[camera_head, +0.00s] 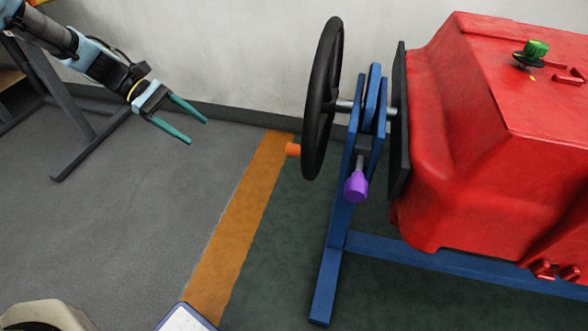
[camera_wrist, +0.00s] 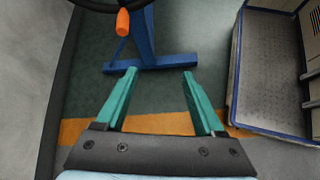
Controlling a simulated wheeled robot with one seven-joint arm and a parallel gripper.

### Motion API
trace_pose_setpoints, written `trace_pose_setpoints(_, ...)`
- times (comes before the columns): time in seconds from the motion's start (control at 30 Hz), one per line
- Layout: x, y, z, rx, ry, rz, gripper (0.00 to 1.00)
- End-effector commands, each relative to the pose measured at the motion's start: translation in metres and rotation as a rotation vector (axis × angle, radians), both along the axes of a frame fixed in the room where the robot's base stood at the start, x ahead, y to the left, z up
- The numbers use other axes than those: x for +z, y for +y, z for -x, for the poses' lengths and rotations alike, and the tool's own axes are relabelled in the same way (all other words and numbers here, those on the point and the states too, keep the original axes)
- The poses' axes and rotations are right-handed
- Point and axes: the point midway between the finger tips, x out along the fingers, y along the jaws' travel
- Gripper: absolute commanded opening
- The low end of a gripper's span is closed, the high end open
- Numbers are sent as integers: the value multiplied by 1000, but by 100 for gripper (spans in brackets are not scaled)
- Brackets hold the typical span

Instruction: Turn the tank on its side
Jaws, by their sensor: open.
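The red tank (camera_head: 460,130) is mounted on a blue stand (camera_head: 337,235) at the right of the head view. A black handwheel (camera_head: 322,98) sits at the stand's left end, on a shaft into the tank's end plate. An orange handle (camera_head: 293,150) sticks out from the wheel's lower rim; it also shows in the wrist view (camera_wrist: 123,22). A purple knob (camera_head: 356,186) is on the stand below the shaft. My gripper (camera_head: 198,130) is open and empty, left of the wheel and apart from it. The wrist view shows both teal fingers (camera_wrist: 160,83) spread, with nothing between them.
A grey-blue box-like unit (camera_wrist: 275,75) stands at the right in the wrist view. An orange floor stripe (camera_head: 235,225) runs left of the stand. A wall is behind the wheel. The floor between my gripper and the wheel is clear.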

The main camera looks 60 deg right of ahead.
Motion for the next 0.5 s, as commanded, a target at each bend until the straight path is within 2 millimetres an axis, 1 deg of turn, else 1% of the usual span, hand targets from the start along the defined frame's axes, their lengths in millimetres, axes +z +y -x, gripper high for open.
trace_pose_setpoints(0.03, -38, -27, 16, 3, 97, 7, 70)
trace_pose_setpoints(0.1, -61, -58, 35, 13, 224, 13, 70)
trace_pose_setpoints(0.2, -88, -93, 59, 25, 391, 16, 70)
trace_pose_setpoints(0.33, -112, -122, 79, 36, 560, 17, 70)
trace_pose_setpoints(0.4, -120, -131, 85, 39, 622, 15, 70)
trace_pose_setpoints(0.5, -125, -138, 90, 42, 677, 14, 70)
